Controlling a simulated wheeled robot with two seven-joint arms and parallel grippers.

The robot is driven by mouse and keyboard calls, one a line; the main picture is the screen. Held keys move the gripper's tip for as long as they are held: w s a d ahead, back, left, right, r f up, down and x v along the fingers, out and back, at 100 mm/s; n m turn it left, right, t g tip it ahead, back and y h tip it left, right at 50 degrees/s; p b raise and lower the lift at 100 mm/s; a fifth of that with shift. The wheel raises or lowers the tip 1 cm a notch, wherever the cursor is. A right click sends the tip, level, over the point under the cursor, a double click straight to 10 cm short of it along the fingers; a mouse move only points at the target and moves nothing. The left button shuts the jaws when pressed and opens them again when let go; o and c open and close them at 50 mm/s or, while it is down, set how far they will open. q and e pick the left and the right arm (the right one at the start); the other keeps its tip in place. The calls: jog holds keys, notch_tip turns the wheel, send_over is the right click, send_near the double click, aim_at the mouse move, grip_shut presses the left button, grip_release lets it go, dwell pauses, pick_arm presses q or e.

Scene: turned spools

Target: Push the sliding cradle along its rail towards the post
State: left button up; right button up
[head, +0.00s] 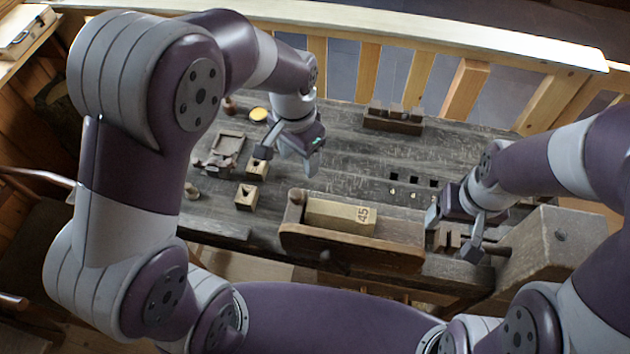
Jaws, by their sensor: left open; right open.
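My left gripper (288,162) is open and empty over the left part of the bench, pointing down. Just below and left of it stand two small wooden blocks with dark notches, one farther (256,170) and one nearer (246,197). I cannot tell whether either is the sliding cradle. No rail or post can be told for certain; my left arm hides part of the bench's left side.
A wooden block marked 45 (340,216) lies behind a rounded front board (350,250). A rack of small blocks (394,119) stands at the back. A grey tray-like piece (226,146) and yellow disc (259,114) lie left.

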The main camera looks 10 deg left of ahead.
aim_at(297, 193)
pick_arm(q)
jog(key=f+n+p, duration=0.1)
jog(key=f, duration=0.3)
jog(key=a+f+n+p, duration=0.1)
jog(key=f, duration=0.3)
jog(key=f+n+p, duration=0.1)
jog(key=f, duration=0.3)
jog(key=shift+s+a+f, duration=0.2)
jog(key=shift+s+f, duration=0.1)
jog(key=shift+f, duration=0.05)
jog(key=shift+d, duration=0.1)
pick_arm(e)
jog(key=r, duration=0.3)
jog(key=shift+s+a, duration=0.2)
jog(key=shift+a, duration=0.15)
pick_arm(q)
grip_shut()
